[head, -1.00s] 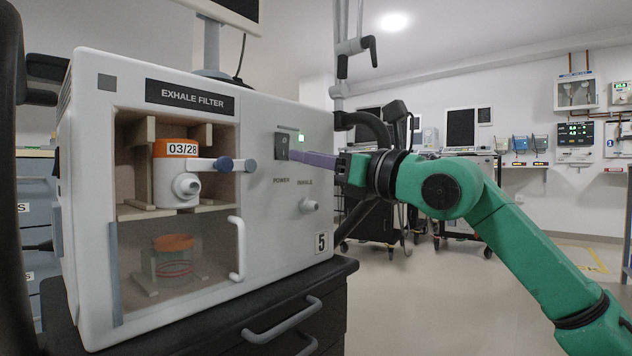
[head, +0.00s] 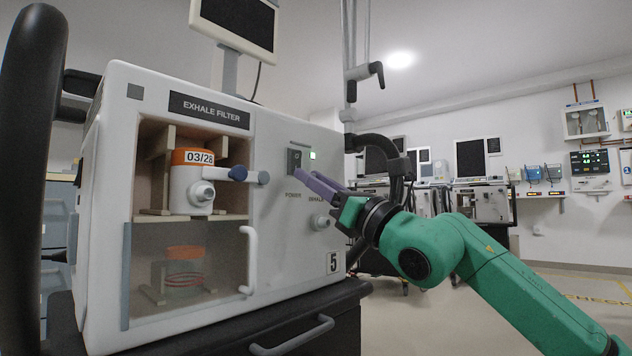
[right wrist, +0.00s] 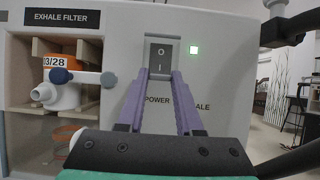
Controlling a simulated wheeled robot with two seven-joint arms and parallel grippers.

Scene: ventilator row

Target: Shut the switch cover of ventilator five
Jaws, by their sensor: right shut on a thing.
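Ventilator five (head: 285,235) is a white box with a "5" label. Its dark power switch (head: 294,160) sits on the front beside a green light; in the right wrist view the switch (right wrist: 160,55) shows O and I marks. My right gripper (head: 300,175) points up at the switch from the lower right. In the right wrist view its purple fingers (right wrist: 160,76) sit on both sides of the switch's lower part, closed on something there. I take this to be the switch cover, which I cannot make out apart from the dark housing. My left gripper is out of view.
An orange-topped filter (head: 192,185) sits in the upper bay, left of the switch. A black drawer cart (head: 300,325) stands under the ventilator. Open floor lies to the right, with other equipment at the back.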

